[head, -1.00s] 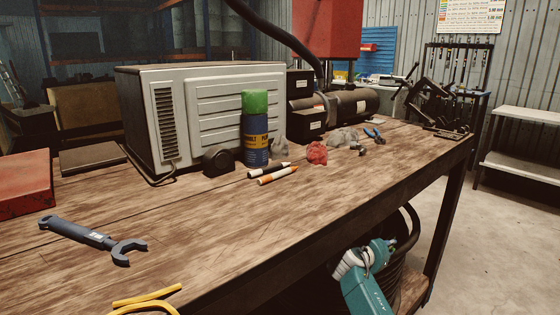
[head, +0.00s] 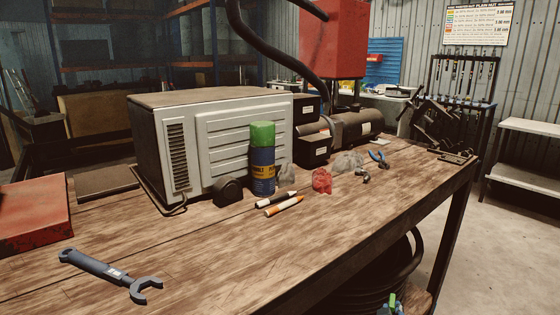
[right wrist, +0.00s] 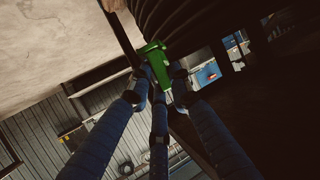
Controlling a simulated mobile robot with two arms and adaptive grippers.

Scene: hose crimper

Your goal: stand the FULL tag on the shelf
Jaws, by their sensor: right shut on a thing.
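My right gripper (right wrist: 160,82) has blue fingers shut around a green piece (right wrist: 152,57) in the right wrist view. I take this piece for the tag, but no lettering is readable on it. In the head view only the tip of my right gripper (head: 392,304) shows at the bottom edge, below the bench's front edge, with a bit of green on it. A light grey shelf unit (head: 532,128) stands at the right by the wall, its visible boards bare. My left gripper is in neither view.
The wooden workbench (head: 220,235) holds a wrench (head: 110,273), a green-capped can (head: 262,170), markers (head: 285,206), a red lump (head: 321,181) and a grey machine (head: 235,150). Black coiled hose (head: 370,285) sits under the bench. Floor is clear between bench and shelf unit.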

